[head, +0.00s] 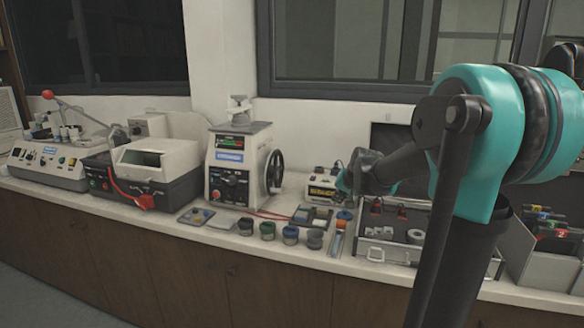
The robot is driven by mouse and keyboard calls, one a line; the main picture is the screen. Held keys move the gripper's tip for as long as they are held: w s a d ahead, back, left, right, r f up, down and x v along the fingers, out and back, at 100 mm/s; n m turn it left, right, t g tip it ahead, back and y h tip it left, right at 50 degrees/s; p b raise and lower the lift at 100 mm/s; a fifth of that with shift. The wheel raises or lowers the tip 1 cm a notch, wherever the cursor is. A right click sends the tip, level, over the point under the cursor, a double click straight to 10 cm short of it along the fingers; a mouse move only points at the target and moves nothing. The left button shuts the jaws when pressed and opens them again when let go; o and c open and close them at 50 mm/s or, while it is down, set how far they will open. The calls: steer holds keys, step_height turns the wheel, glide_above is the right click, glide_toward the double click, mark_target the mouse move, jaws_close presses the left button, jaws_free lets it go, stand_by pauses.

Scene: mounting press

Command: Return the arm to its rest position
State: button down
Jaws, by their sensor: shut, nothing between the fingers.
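My arm, with its teal joint and dark links, comes in from the right and reaches over the bench toward the middle. My gripper (345,188) is at its far end, small and dark, above the worktop near a white device with a lit display (322,189). It is shut with nothing held. Its fingertips are hard to make out at this size.
An open metal case (395,248) lies beneath my arm. Several small jars (290,235) line the worktop's front edge. A grey-and-black machine (150,165) and a control unit with a lever (48,168) stand left. A file holder (545,255) is at right. The window wall is behind.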

steer(key=s+d+f+n+g, duration=0.1)
steer(key=s+f, duration=0.4)
steer(key=s, duration=0.5)
steer(key=s+d+f+n+g+h, duration=0.1)
steer(key=s+f, duration=0.5)
steer(key=s, duration=0.4)
steer(key=s+d+f+n+g+h, duration=0.1)
steer(key=s+f+n, duration=0.1)
steer(key=s+f, duration=0.4)
steer(key=s, duration=0.5)
steer(key=shift+d, duration=0.15)
